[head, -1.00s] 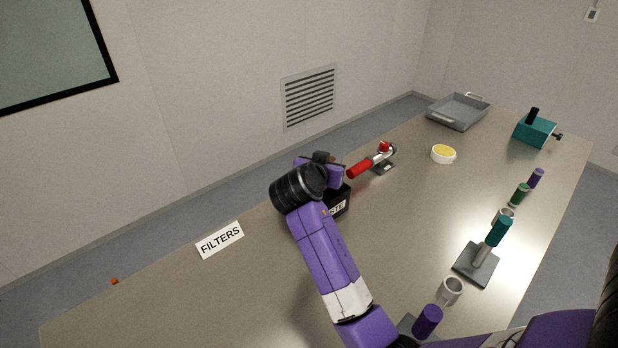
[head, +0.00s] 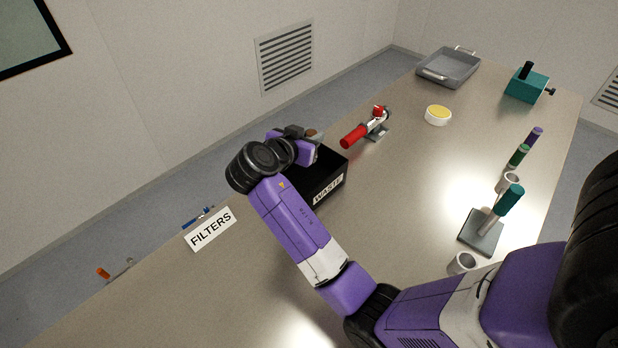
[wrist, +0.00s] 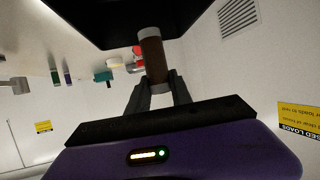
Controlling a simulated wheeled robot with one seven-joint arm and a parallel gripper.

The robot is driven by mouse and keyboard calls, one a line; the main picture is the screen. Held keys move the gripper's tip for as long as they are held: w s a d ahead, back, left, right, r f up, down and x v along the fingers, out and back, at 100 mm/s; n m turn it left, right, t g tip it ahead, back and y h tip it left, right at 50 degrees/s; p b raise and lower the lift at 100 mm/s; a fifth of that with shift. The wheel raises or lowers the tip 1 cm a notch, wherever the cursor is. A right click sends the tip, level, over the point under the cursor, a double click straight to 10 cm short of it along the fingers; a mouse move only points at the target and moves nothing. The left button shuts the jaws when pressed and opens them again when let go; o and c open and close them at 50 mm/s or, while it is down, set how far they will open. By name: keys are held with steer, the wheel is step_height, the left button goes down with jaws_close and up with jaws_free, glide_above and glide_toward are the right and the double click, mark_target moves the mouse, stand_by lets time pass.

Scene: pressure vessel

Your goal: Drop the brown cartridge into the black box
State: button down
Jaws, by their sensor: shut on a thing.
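The brown cartridge (wrist: 154,62), with pale ends, is held between the two fingers of my gripper (wrist: 158,88) in the wrist view. In the head view, a small brown part of the cartridge (head: 312,135) shows at my gripper (head: 302,133), which is near the far left rim of the black box. The black box (head: 330,188) is open-topped, has a WASTE label on its side and stands on the table. Its dark underside or wall (wrist: 115,20) fills the top of the wrist view. My wrist hides part of the box in the head view.
A red-handled clamp (head: 366,130) stands just right of the box. A FILTERS sign (head: 210,229) is at left on the table (head: 400,200). A grey tray (head: 448,68), a yellow-topped dish (head: 438,115) and a teal device (head: 526,85) are further back. Several stands and cylinders line the right edge.

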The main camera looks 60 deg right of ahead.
steer(key=shift+f+b, duration=0.8)
steer(key=shift+f, duration=1.05)
steer(key=c, duration=1.1)
jaws_free()
steer(key=shift+a, duration=0.1)
steer(key=shift+b+v, duration=0.9)
steer(key=shift+v, duration=2.95)
